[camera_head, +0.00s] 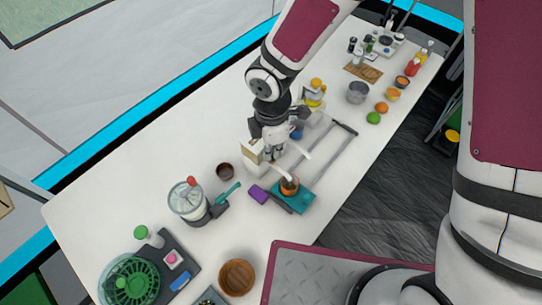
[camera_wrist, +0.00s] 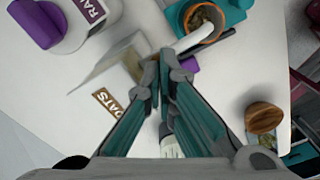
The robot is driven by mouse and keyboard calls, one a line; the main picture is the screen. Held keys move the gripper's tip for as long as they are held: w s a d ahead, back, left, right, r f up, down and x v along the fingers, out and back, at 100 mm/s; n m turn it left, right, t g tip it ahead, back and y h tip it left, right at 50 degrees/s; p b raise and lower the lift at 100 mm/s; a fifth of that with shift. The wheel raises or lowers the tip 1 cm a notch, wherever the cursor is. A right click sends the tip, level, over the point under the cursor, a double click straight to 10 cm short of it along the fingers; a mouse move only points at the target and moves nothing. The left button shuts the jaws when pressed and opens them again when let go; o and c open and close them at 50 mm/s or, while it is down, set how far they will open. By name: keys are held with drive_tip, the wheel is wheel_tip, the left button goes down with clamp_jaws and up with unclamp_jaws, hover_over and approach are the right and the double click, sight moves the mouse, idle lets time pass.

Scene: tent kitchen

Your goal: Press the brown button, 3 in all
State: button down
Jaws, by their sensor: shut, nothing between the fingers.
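A small round brown piece (camera_head: 225,171) stands on the white table left of my gripper. My gripper (camera_head: 268,152) is above the table, close to a pale box. In the wrist view its fingers (camera_wrist: 162,68) are together and empty, apart from the brown piece.
The pale box (camera_head: 254,152) with an oats label stands by my gripper. A teal device (camera_head: 299,202) bears an orange-brown bowl (camera_head: 289,187). A blender (camera_head: 188,203), green colander (camera_head: 130,282) and wooden bowl (camera_head: 237,277) stand toward the table's lower left. Some table is clear left of the brown piece.

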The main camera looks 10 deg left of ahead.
drive_tip(key=shift+f+b, duration=0.5)
drive_tip(key=shift+f, duration=0.25)
idle(0.4)
drive_tip(key=shift+r, duration=0.2)
drive_tip(key=shift+r+p, duration=0.5)
drive_tip(key=shift+r, duration=0.05)
wheel_tip(320, 180, up, 3)
drive_tip(key=shift+r+p, duration=0.1)
drive_tip(key=shift+p, duration=0.95)
drive_tip(key=shift+r+p, duration=0.8)
drive_tip(key=shift+r, duration=0.6)
